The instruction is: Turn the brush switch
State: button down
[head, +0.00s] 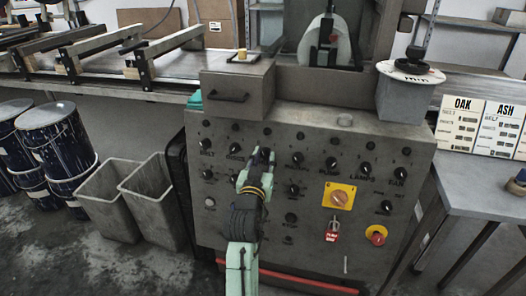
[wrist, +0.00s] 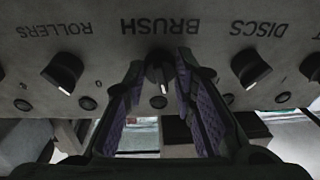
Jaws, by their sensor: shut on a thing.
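The brush switch (wrist: 157,73) is a black rotary knob with a white pointer mark, on the grey panel by the label BRUSH in the wrist view. That view shows the labels upside down. The knob's pointer runs nearly straight down the picture, slightly right. My gripper (wrist: 160,68) has its purple-padded fingers on either side of the knob and is shut on it. In the head view my gripper (head: 263,157) is at the panel's upper row and hides the brush switch.
The rollers knob (wrist: 63,72) and discs knob (wrist: 250,68) flank it closely. Lower on the control panel (head: 300,128) are a yellow-plated switch (head: 340,197), a red tag (head: 332,232) and a red button (head: 377,236). Grey bins (head: 152,200) stand left.

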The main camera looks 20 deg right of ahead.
jog(key=shift+d+r+n+y+p, duration=0.15)
jog(key=shift+n+y+p, duration=0.35)
jog(key=shift+n+p, duration=1.15)
jog(key=shift+n, duration=0.35)
jog(key=c, duration=1.3)
grip_release()
jog(key=v, duration=1.2)
